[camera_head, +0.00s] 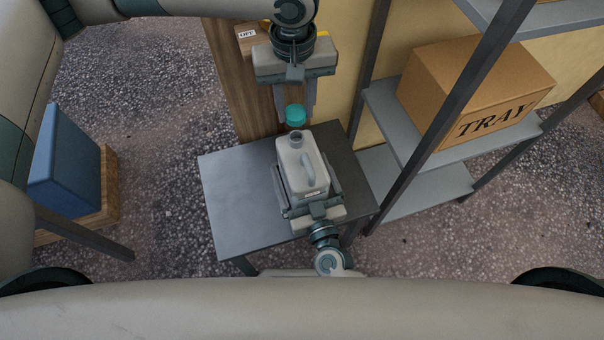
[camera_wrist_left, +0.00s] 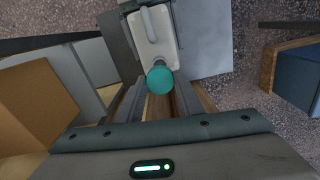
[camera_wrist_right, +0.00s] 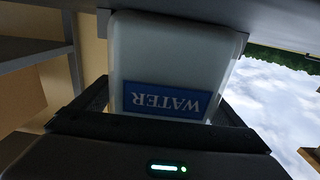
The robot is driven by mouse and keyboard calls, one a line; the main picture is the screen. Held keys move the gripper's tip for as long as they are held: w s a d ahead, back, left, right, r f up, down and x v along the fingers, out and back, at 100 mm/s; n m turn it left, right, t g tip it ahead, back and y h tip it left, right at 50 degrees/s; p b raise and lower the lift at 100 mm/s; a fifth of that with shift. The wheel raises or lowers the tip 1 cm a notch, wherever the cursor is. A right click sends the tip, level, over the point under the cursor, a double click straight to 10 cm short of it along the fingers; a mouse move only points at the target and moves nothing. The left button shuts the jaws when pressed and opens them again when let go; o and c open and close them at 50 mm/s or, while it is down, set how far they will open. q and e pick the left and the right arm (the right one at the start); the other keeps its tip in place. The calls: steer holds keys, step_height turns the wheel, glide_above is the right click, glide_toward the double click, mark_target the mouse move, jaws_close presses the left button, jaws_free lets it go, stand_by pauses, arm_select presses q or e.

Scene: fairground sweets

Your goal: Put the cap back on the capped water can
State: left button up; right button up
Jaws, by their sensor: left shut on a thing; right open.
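The water can (camera_head: 299,163) is pale, with a handle and an open neck, and stands on the grey table (camera_head: 229,201). Its blue WATER label (camera_wrist_right: 166,100) shows in the right wrist view. My left gripper (camera_head: 295,108) is shut on the teal cap (camera_head: 295,116) and holds it just beyond the can's neck in the head view. The cap also shows between the fingertips in the left wrist view (camera_wrist_left: 160,79), overlapping the neck end of the can. My right gripper (camera_head: 308,190) is open, with one finger on each side of the can's body.
A grey shelf rack (camera_head: 428,187) with a cardboard TRAY box (camera_head: 473,88) stands right of the table. A blue box (camera_head: 66,165) sits on a wooden base at the left. A wooden panel (camera_head: 243,85) stands behind the table. The tabletop's left part is clear.

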steer(key=c, duration=1.6)
arm_select(q)
glide_above(296, 137)
steer(key=shift+w+f, duration=0.1)
steer(key=shift+f, duration=2.4)
steer(key=shift+f, duration=0.15)
steer(key=shift+f, duration=0.75)
steer(key=shift+f, duration=0.55)
